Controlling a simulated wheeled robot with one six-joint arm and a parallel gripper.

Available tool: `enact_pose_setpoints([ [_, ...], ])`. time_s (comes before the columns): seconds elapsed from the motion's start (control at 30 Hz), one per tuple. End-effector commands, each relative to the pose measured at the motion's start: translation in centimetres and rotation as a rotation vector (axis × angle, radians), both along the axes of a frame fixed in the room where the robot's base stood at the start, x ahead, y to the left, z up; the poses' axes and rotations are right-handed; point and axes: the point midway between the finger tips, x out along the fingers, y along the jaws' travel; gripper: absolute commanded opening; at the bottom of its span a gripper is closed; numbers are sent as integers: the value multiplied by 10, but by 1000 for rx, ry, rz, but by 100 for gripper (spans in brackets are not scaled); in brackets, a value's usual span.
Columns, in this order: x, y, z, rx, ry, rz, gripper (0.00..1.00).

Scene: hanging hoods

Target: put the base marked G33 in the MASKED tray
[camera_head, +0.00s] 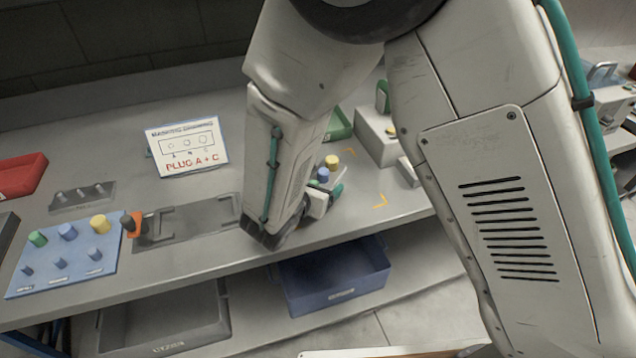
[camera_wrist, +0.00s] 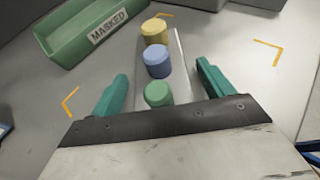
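A narrow grey base (camera_wrist: 179,75) holds a green plug, a blue plug and a yellow plug in a row. I cannot read any G33 mark on it. It also shows partly in the head view (camera_head: 341,178), with the arm hiding some of it. My gripper (camera_wrist: 162,72) is over the near end of the base, its teal fingers apart on either side with gaps to the base. In the head view my gripper (camera_head: 326,194) is low over the bench. The green MASKED tray (camera_wrist: 74,49) lies ahead to the left of the base; it also shows partly behind my arm in the head view (camera_head: 341,124).
A blue board (camera_head: 62,268) with several plugs, a dark fixture (camera_head: 185,222) and a sign reading PLUG A + C (camera_head: 187,148) are on the bench. A red tray (camera_head: 20,176) is far left. A blue bin (camera_head: 335,281) and grey bin (camera_head: 165,325) sit below. Yellow corner marks surround the base.

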Motion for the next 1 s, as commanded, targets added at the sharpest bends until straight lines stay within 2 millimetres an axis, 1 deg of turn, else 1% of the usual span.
enact_pose_setpoints([
  [0.27,0,0,3,0,0,0,80],
  [0.37,-8,6,7,1,-2,4,80],
  [0.47,-23,14,14,2,-1,6,80],
  [0.7,-66,38,34,2,-1,6,80],
  [0.8,-80,45,41,1,-1,4,80],
  [0.9,-89,51,45,1,-1,3,80],
  [1.0,-95,53,48,1,0,2,80],
])
